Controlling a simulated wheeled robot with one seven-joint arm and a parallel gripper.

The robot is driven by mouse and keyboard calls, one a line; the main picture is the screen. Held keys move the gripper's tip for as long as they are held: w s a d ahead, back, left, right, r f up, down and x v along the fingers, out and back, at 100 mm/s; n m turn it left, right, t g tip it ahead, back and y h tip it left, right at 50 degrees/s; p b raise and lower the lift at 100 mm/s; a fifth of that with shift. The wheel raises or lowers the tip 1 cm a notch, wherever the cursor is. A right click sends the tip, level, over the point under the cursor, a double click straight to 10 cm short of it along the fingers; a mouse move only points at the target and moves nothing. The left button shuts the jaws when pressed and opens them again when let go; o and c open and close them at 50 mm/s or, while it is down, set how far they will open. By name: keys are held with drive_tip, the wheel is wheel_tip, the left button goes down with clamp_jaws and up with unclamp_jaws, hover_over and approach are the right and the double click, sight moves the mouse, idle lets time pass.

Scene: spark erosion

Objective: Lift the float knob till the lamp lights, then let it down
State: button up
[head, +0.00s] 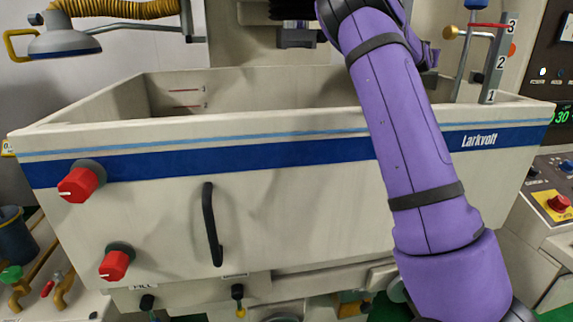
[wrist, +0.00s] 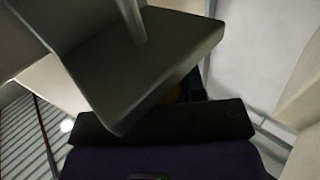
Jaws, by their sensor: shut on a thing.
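My gripper (wrist: 165,122) shows in the wrist view as a dark bar in front of its purple body. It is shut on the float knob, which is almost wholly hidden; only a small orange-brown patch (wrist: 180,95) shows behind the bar. A grey plate with a thin rod (wrist: 140,65) lies close in front. In the head view my purple arm hides the gripper. A level scale marked 1, 2, 3 (head: 495,65) stands at the tank's right end, with a red pointer (head: 488,25) near 3. An orange round spot (head: 512,49) beside it may be the lamp; I cannot tell whether it is lit.
The pale tank (head: 290,215) with a blue stripe fills the middle, its rim close under my arm. Red knobs (head: 78,184) and a black handle (head: 211,225) stick out in front. A work lamp (head: 62,38) hangs at left; a control panel (head: 558,203) stands at right.

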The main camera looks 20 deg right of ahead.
drive_tip(key=o, duration=0.7)
drive_tip(key=shift+a, duration=0.1)
drive_tip(key=v, duration=1)
drive_tip(key=shift+s+a, duration=0.25)
idle(0.6)
